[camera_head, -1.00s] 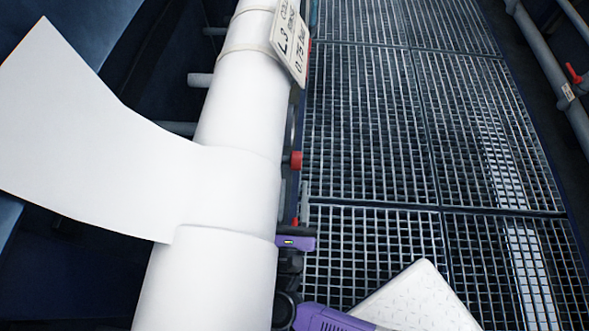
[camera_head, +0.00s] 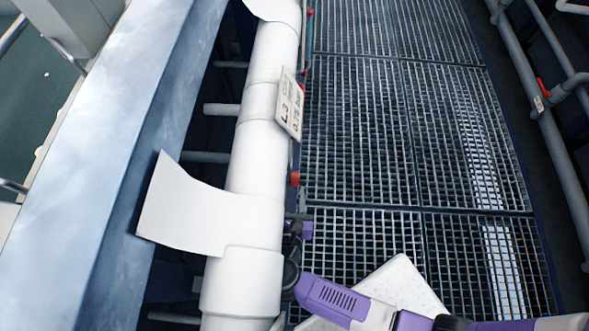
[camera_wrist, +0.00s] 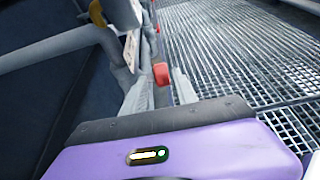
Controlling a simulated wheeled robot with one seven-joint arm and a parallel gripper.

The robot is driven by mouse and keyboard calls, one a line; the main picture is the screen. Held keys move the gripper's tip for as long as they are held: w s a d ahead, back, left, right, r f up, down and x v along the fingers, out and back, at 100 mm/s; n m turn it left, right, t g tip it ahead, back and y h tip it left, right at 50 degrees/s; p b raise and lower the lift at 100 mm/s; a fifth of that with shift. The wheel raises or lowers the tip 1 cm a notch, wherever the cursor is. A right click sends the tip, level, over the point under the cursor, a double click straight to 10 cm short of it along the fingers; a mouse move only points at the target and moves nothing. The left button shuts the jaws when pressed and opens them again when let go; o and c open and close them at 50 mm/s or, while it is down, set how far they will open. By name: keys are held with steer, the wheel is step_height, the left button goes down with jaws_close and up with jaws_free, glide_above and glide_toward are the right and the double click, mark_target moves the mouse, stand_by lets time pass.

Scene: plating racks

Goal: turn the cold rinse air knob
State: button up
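A red knob (camera_head: 294,179) sits on the right side of the large white pipe, below a sign, in the head view. A red knob (camera_wrist: 161,74) also shows ahead in the wrist view, between my light grey fingers. No readable label tells whether it is the cold rinse air knob. My gripper (camera_wrist: 158,88) is open, its fingers apart on either side of the knob's line; contact cannot be told. In the head view my purple gripper (camera_head: 303,229) is beside the pipe, just below the knob, its fingers mostly hidden.
The thick white pipe (camera_head: 262,150) runs along the left, with a tilted sign (camera_head: 289,105) marked L3. Metal grating (camera_head: 400,130) forms the floor on the right. A grey pipe with a red handle (camera_head: 543,87) runs along the far right.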

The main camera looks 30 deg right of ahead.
mark_target(294, 179)
steer(key=shift+b+x, duration=0.55)
steer(key=shift+x, duration=3.35)
steer(key=shift+f, duration=0.1)
jaws_close()
